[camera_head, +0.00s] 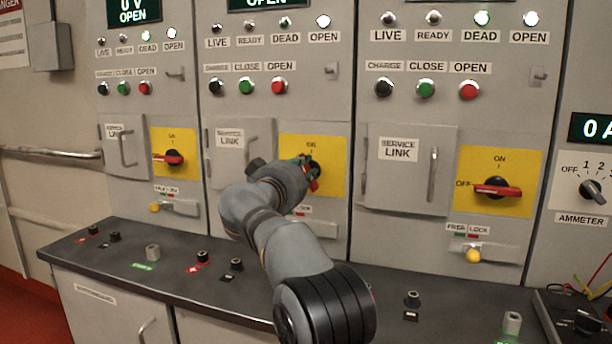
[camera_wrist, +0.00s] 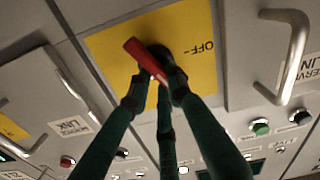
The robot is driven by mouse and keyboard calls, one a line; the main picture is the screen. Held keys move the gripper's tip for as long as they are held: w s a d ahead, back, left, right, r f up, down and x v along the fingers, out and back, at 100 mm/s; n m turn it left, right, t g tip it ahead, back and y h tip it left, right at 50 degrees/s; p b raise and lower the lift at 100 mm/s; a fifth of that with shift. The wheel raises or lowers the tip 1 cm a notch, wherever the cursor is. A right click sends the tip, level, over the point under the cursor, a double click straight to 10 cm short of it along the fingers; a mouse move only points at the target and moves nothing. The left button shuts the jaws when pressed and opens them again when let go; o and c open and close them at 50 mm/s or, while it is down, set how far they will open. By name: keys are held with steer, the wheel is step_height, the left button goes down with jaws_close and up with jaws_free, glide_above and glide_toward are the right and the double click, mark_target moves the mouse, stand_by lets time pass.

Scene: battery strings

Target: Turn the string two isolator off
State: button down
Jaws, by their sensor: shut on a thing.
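The middle panel's isolator is a black knob with a red handle (camera_head: 314,186) on a yellow plate (camera_head: 332,165). In the wrist view the red handle (camera_wrist: 146,58) slants across the yellow plate (camera_wrist: 110,50), in line with neither the plate's sides nor the OFF mark (camera_wrist: 200,47). My gripper (camera_head: 308,172) is at this isolator, its dark green fingers (camera_wrist: 160,92) closed around the handle and knob. The fingers hide part of the knob and the plate's lower part in the wrist view. No string number is readable.
The left isolator (camera_head: 172,159) and right isolator (camera_head: 497,189) have their red handles level. Service link doors with protruding handles (camera_head: 434,172) stand beside each isolator. A dark counter (camera_head: 180,262) with terminals runs below. A meter (camera_head: 580,320) with leads sits at far right.

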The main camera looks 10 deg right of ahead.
steer(key=n, duration=0.8)
steer(key=a+f+n+b, duration=0.1)
steer(key=n, duration=0.3)
steer(key=shift+w+n, duration=0.3)
steer(key=shift+n, duration=0.1)
stand_by(0.3)
steer(key=c, duration=1.6)
jaws_free()
steer(key=shift+o, duration=0.2)
steer(key=v, duration=1.2)
steer(key=shift+w, duration=0.1)
